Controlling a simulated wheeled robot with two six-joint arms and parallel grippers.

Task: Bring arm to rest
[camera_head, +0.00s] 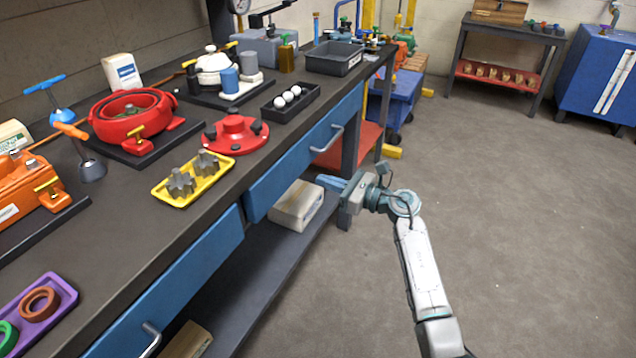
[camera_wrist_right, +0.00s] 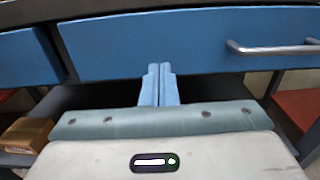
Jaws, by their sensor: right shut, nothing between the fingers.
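My right gripper (camera_head: 332,182) is beside the front of the workbench, below the level of the bench top, with its blue fingers pointing left toward the bench. In the right wrist view its two fingers (camera_wrist_right: 158,84) are together, with nothing between them. They point at the blue drawer front (camera_wrist_right: 180,42) and overlap its lower edge in the picture. I cannot tell whether they touch it. The right arm reaches in from the bottom right of the head view. My left gripper and left arm are not in view.
The workbench top (camera_head: 130,232) holds an orange motor (camera_head: 22,192), a red motor housing (camera_head: 130,118), a yellow tray (camera_head: 160,190) with gears and a purple tray (camera_head: 62,292). A drawer handle (camera_head: 328,138) sticks out near my gripper. A box (camera_head: 297,205) lies on the lower shelf. The floor (camera_head: 500,220) at right is clear.

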